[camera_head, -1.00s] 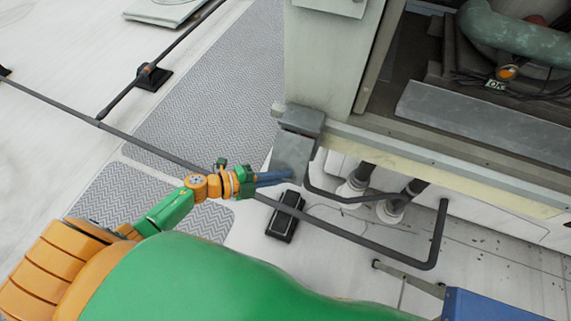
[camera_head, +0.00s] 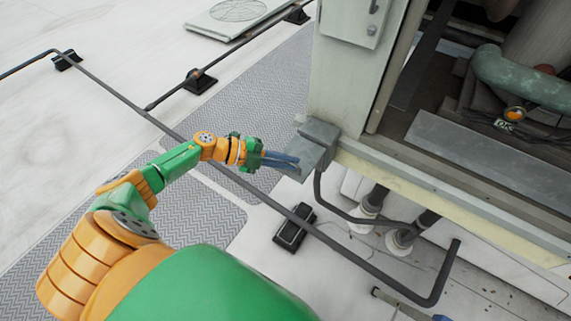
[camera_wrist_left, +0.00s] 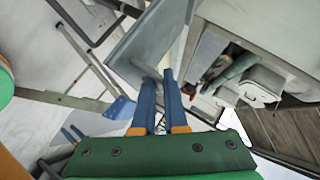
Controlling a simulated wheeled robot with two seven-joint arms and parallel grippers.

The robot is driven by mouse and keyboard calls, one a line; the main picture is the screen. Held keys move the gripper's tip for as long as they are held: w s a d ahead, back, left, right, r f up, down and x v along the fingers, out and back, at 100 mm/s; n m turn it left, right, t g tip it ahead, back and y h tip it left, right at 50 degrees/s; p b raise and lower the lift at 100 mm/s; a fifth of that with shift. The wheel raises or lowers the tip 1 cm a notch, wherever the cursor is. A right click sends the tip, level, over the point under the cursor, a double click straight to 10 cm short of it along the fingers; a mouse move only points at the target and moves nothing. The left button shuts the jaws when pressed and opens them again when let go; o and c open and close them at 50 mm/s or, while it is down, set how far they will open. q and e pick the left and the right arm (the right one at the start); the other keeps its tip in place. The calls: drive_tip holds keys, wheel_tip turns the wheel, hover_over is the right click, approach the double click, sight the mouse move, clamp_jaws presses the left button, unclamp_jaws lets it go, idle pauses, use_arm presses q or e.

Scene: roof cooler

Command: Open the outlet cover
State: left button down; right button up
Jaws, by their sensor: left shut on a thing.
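The outlet box (camera_head: 319,132) is grey and sits on the lower corner of the pale cabinet. Its flat grey cover (camera_head: 311,154) juts out from the box toward my left gripper (camera_head: 297,163). The blue fingers are at the cover's edge, and the gripper is shut on it. In the left wrist view the cover (camera_wrist_left: 142,45) is a tilted grey plate, with the fingertips (camera_wrist_left: 167,77) against its lower edge. The inside of the box cannot be made out clearly.
A dark pipe rail (camera_head: 240,183) runs just below my left forearm and bends up at the right. The open cabinet (camera_head: 480,150) holds green piping. A black block (camera_head: 294,228) supports the rail. Textured walkway mats (camera_head: 245,105) lie on the white roof.

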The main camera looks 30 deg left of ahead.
use_arm(q)
drive_tip(key=shift+w+r, duration=0.15)
drive_tip(key=shift+r, duration=0.25)
use_arm(e)
drive_tip(key=shift+s, duration=0.35)
use_arm(q)
drive_tip(key=c, duration=1.2)
unclamp_jaws()
drive_tip(key=shift+c, duration=0.2)
drive_tip(key=shift+w, duration=0.1)
